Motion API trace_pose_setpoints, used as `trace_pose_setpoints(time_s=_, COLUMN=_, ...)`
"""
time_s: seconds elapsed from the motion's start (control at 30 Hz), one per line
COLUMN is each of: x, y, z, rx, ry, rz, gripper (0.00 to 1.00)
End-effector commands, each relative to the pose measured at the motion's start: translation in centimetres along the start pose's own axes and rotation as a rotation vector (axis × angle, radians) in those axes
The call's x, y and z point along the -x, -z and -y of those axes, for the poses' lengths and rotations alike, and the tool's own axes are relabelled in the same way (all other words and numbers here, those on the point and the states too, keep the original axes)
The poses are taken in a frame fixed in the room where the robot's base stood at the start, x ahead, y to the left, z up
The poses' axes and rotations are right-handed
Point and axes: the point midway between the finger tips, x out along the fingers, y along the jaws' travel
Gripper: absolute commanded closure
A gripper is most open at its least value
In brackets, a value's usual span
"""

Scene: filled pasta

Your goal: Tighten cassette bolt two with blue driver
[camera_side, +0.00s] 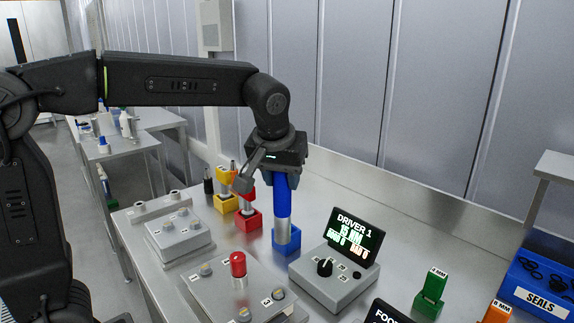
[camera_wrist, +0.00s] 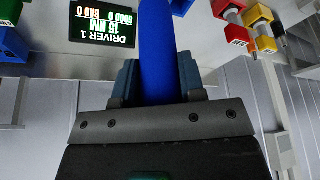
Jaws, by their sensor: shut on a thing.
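My gripper (camera_side: 281,172) is shut on the handle of the blue driver (camera_side: 283,197), which stands upright. The driver's grey lower part reaches down into the blue holder (camera_side: 288,243); its tip is hidden there. In the wrist view, the blue handle (camera_wrist: 158,50) runs between the two fingers of my gripper (camera_wrist: 159,82). A grey plate (camera_side: 217,293) with several numbered bolts and a red knob (camera_side: 238,264) lies in front of the holder. I cannot read for certain which bolt is two.
The driver controller (camera_side: 333,287) stands right of the holder; its screen (camera_side: 355,236) reads DRIVER 1, 15 NM, GOOD 0, BAD 0. Red (camera_side: 249,220) and yellow (camera_side: 227,204) holders stand behind left. A grey block (camera_side: 180,236) with bolts is at left. A blue SEALS bin (camera_side: 541,285) is far right.

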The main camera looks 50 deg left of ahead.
Motion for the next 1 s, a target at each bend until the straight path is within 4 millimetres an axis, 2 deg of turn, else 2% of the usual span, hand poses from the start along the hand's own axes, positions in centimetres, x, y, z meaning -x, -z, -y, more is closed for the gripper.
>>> trace_pose_setpoints(time_s=0.03, x=1.4, y=-2.1, z=-0.2, rx=-0.015, ry=-0.011, rz=-0.006, gripper=0.93)
trace_pose_setpoints(time_s=0.2, x=4.2, y=-8.3, z=0.5, rx=-0.039, ry=-0.020, rz=-0.006, gripper=0.93)
trace_pose_setpoints(time_s=0.3, x=5.0, y=-10.9, z=1.2, rx=-0.050, ry=-0.022, rz=-0.008, gripper=0.93)
trace_pose_setpoints(time_s=0.4, x=5.5, y=-12.6, z=1.8, rx=-0.055, ry=-0.025, rz=-0.010, gripper=0.93)
trace_pose_setpoints(time_s=0.57, x=5.8, y=-13.7, z=2.2, rx=-0.057, ry=-0.026, rz=-0.010, gripper=0.93)
trace_pose_setpoints(time_s=1.0, x=5.4, y=-13.8, z=2.2, rx=-0.057, ry=-0.023, rz=-0.010, gripper=0.93)
